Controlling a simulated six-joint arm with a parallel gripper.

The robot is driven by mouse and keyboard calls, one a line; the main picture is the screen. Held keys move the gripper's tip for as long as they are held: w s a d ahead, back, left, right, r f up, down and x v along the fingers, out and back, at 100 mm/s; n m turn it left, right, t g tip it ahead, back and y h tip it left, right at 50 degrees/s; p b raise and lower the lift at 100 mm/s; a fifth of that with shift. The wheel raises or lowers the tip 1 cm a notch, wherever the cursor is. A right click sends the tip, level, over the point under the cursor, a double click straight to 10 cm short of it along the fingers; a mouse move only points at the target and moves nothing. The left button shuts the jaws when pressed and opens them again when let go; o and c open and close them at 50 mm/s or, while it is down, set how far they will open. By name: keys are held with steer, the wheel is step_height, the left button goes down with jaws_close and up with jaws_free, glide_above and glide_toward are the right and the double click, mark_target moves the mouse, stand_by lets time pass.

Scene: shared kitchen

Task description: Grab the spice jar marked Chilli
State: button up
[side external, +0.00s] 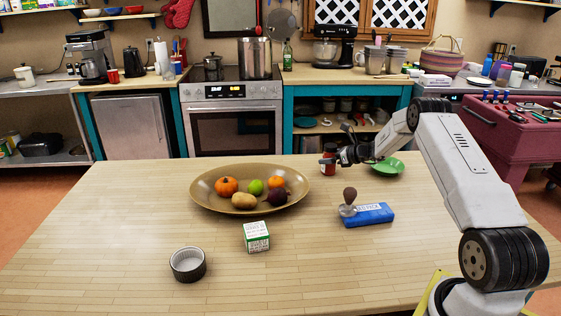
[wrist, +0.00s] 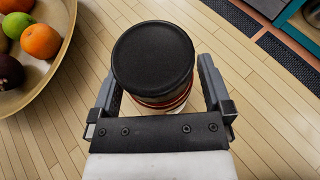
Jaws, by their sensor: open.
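A jar (side external: 328,167) with a dark lid and a red body stands upright on the wooden table, right of the fruit bowl. Its label cannot be read. In the wrist view its round black lid (wrist: 152,58) faces the camera, with a strip of red body below. My gripper (wrist: 160,74) is open, one finger on each side of the jar. I cannot tell whether either finger touches it. In the side view my gripper (side external: 336,158) comes in from the right at jar height and hides part of it.
A large bowl (side external: 206,200) of fruit stands left of the jar, and a green dish (side external: 388,168) just behind my gripper. A blue box (side external: 375,214), a brown-topped stamp-like object (side external: 349,200), a small white-green box (side external: 257,237) and a dark ramekin (side external: 187,266) lie nearer. The front left table is clear.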

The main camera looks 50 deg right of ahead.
steer(key=c, duration=1.3)
steer(key=shift+c, duration=0.2)
steer(key=shift+r, duration=0.15)
steer(key=shift+r, duration=0.8)
steer(key=s+a+r, duration=0.7)
steer(key=s+r, duration=0.4)
steer(key=s, duration=0.1)
steer(key=shift+a, duration=0.15)
steer(key=shift+r, duration=0.1)
